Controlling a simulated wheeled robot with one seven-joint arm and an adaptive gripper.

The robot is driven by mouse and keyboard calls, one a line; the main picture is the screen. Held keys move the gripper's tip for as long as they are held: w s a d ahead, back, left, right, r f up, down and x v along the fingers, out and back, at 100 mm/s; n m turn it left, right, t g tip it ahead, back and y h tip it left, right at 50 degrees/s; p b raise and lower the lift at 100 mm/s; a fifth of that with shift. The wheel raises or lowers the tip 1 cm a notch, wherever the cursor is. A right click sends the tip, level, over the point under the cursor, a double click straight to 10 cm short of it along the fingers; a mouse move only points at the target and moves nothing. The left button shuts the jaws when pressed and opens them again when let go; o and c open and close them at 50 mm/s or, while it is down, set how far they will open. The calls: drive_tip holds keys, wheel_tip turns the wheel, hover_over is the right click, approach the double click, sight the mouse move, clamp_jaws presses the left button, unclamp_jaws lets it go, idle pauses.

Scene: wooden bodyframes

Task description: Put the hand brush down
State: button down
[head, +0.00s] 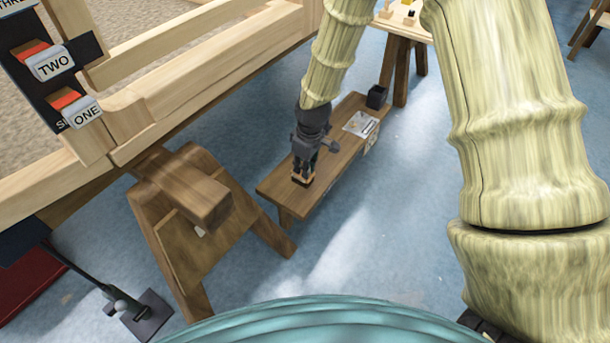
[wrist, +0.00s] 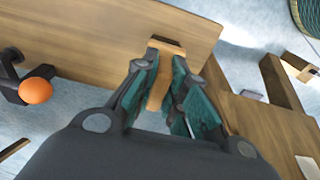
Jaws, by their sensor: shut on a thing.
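My gripper (head: 304,160) is shut on the hand brush (head: 302,178), at the near half of a low wooden bench (head: 273,189). In the wrist view, my gripper (wrist: 160,85) has its teal-padded fingers on both sides of the light wooden brush (wrist: 165,47). The brush's lower part is largely hidden by the fingers, and I cannot tell whether it touches the bench top. The bare bench top (wrist: 75,35) spreads to the left of the brush in the wrist view.
A paper sheet (head: 361,124) and a black box (head: 376,96) are at the bench's far end. A wooden trestle (head: 205,225) and a large timber frame (head: 150,105) stand on the left. The wrist view shows an orange knob (wrist: 36,90) beside the bench.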

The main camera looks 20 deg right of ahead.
sight(296, 179)
wheel_tip(296, 179, down, 4)
drive_tip(key=shift+r+b, duration=0.2)
drive_tip(key=shift+b, duration=0.75)
drive_tip(key=shift+r, duration=0.1)
drive_tip(key=c, duration=1.5)
unclamp_jaws()
drive_tip(key=shift+o, duration=0.2)
